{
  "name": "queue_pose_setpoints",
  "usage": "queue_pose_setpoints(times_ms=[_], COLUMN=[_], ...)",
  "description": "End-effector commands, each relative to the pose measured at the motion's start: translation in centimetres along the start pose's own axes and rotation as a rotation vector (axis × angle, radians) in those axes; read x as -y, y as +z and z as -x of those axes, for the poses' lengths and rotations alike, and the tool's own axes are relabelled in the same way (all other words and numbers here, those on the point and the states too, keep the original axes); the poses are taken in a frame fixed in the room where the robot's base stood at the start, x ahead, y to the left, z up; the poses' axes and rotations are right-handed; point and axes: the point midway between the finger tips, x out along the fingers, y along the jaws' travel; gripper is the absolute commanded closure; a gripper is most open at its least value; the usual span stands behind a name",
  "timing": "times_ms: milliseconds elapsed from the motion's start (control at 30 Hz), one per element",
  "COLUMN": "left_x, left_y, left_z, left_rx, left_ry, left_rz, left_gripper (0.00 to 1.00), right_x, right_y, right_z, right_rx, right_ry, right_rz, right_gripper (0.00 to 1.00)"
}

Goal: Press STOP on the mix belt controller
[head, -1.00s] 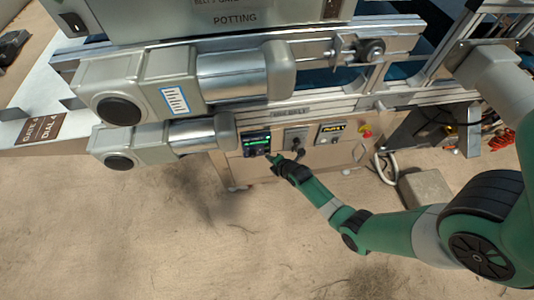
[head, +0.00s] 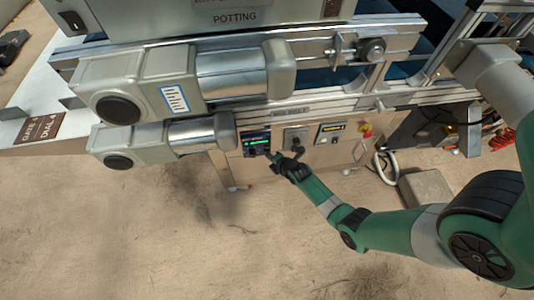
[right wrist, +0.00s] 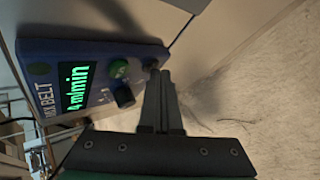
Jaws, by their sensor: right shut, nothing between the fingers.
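The mix belt controller (head: 247,150) is a small blue box on the beige panel under the conveyor. In the right wrist view the controller (right wrist: 100,50) is labelled MIX BELT, and its lit green display (right wrist: 76,86) reads 4 m/min. Beside the display are a green button (right wrist: 119,68) and a black knob (right wrist: 124,97). A dark round control (right wrist: 149,63) sits at the box's end, partly hidden by my fingertips. My right gripper (head: 272,156) is shut and empty, its tips (right wrist: 160,76) at that dark control; I cannot tell if they touch. My left gripper is not in view.
Grey motors (head: 170,137) jut out at the left. The floor (head: 170,240) in front is clear.

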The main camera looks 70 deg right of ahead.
Motion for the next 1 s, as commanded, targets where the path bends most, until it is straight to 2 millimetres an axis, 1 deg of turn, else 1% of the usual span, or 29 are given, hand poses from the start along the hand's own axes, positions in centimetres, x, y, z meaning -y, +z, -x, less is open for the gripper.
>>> queue_pose_setpoints(times_ms=[267,567,867,1000], left_x=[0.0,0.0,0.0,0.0], left_y=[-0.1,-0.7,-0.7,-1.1], left_z=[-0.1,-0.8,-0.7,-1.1], left_rx=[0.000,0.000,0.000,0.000], left_ry=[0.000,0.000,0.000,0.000], left_rz=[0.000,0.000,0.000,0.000], left_gripper=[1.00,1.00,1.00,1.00], right_x=[0.0,0.6,0.7,1.1], right_y=[0.0,-0.7,-0.8,-1.2], right_z=[0.1,1.1,1.2,1.9], right_rx=[0.001,0.000,0.001,-0.001], right_ry=[0.000,0.000,0.000,-0.002], right_rz=[0.001,0.002,0.001,0.002], right_gripper=[1.00,1.00,1.00,1.00])
